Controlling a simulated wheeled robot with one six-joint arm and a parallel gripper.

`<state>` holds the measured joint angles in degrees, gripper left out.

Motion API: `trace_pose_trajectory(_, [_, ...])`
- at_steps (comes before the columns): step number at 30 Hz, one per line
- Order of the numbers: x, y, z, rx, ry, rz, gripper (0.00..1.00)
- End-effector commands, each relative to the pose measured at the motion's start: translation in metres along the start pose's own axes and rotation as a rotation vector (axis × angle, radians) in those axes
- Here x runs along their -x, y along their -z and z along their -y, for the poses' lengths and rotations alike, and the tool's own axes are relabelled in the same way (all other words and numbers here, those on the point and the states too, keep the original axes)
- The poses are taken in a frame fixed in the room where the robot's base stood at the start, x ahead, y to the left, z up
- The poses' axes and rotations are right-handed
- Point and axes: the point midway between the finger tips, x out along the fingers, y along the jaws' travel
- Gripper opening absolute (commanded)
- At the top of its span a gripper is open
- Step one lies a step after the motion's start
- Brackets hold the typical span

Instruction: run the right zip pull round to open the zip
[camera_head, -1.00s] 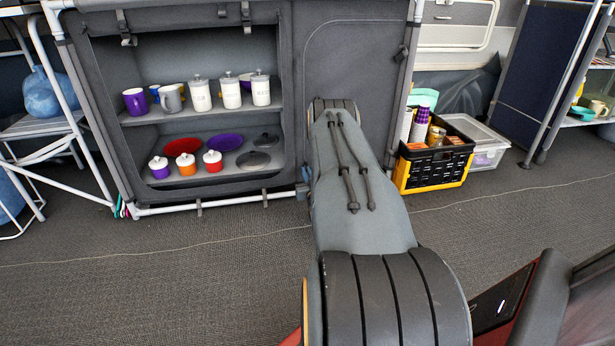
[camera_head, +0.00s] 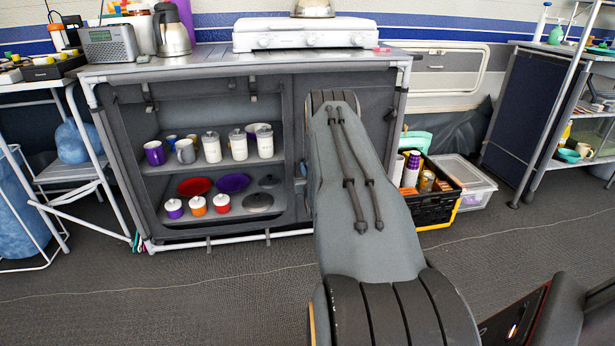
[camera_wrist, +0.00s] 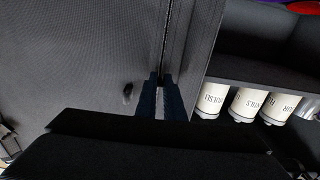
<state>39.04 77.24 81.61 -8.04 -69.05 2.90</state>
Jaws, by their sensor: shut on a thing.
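The grey fabric cupboard has a closed right panel (camera_head: 378,125), partly behind my arm in the head view. In the wrist view the same panel (camera_wrist: 75,60) fills the left, and a zip seam (camera_wrist: 165,35) runs down its edge to my fingertips. My gripper (camera_wrist: 160,88) is shut at this seam, on what appears to be the right zip pull, which is hidden between the fingers. A small dark tab (camera_wrist: 127,92) lies on the panel just left of the fingers; I cannot tell what it is. The head view hides my gripper behind my arm.
The open left compartment holds white canisters (camera_head: 238,144), mugs, plates and lidded pots on shelves. The canisters (camera_wrist: 248,103) stand close to my gripper's right in the wrist view. A stove (camera_head: 305,34) sits on top. A black crate (camera_head: 440,205) stands right of the cupboard. Floor in front is clear.

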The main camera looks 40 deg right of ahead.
Motion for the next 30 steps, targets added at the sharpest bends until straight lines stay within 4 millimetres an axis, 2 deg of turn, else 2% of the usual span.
trace_pose_trajectory(1, [0.002,0.022,0.000,0.000,0.002,-0.001,0.00])
trace_pose_trajectory(18, [0.001,0.194,0.000,0.000,0.002,-0.002,0.00])
trace_pose_trajectory(24, [0.001,0.245,0.001,0.000,0.002,-0.001,0.00])
trace_pose_trajectory(30, [0.001,0.278,0.001,0.000,0.002,0.000,0.00])
